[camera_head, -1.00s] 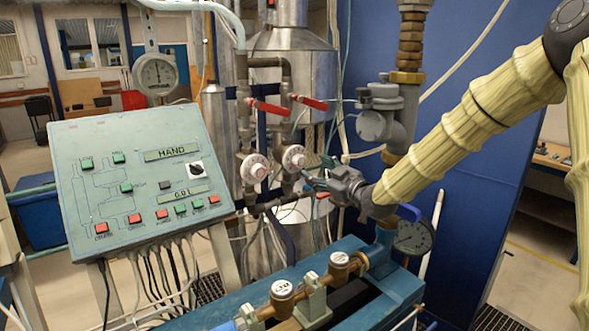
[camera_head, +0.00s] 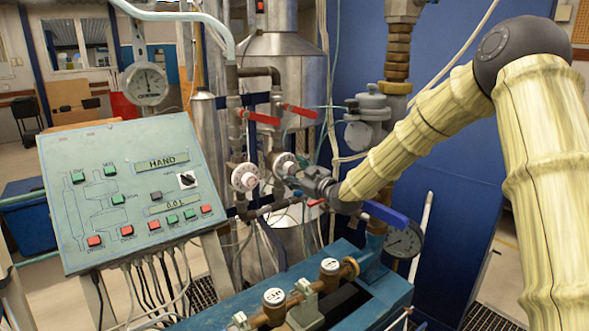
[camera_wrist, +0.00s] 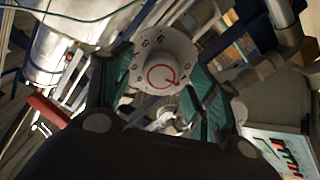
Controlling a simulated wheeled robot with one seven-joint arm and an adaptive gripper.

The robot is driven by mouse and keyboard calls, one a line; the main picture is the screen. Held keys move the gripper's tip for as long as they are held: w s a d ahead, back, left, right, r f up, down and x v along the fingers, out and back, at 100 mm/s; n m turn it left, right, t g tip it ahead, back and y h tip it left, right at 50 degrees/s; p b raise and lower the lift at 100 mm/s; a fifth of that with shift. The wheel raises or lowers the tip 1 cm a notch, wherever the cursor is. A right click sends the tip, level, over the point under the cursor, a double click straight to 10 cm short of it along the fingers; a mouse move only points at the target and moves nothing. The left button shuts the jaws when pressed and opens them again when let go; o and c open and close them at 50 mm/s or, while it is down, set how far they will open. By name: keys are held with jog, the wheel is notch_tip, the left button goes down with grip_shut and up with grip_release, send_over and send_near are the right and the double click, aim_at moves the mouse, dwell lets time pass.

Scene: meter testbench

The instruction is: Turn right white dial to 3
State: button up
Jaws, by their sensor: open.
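The right white dial (camera_head: 284,165) is on the pipework in the middle of the head view, partly hidden by my gripper (camera_head: 295,173). In the wrist view the dial (camera_wrist: 160,62) shows a white face with dark numbers around a red ring and pointer. My gripper (camera_wrist: 160,78) is open, with one green finger pad on either side of the dial's lower part. I cannot tell whether the pads touch it. The left white dial (camera_head: 244,177) is just to the left in the head view, clear of the gripper.
Red lever handles (camera_head: 262,117) sit above the dials. A green control panel (camera_head: 130,190) stands at left. A blue bench (camera_head: 335,275) with brass meters lies below. A pressure gauge (camera_head: 404,240) and a blue handle (camera_head: 386,214) are right of and below my gripper.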

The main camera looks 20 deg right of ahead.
jog(key=shift+w, duration=0.1)
jog(key=c, duration=1)
jog(key=shift+m+b, duration=0.3)
jog(key=shift+m, duration=0.1)
jog(key=m+b, duration=0.3)
jog(key=m, duration=0.1)
jog(key=shift+f+m, duration=0.1)
jog(key=shift+m, duration=0.2)
jog(key=m+b, duration=0.2)
jog(key=m, duration=0.2)
jog(key=shift+m+b, duration=0.8)
jog(key=shift+m, duration=0.4)
jog(key=shift+r, duration=0.2)
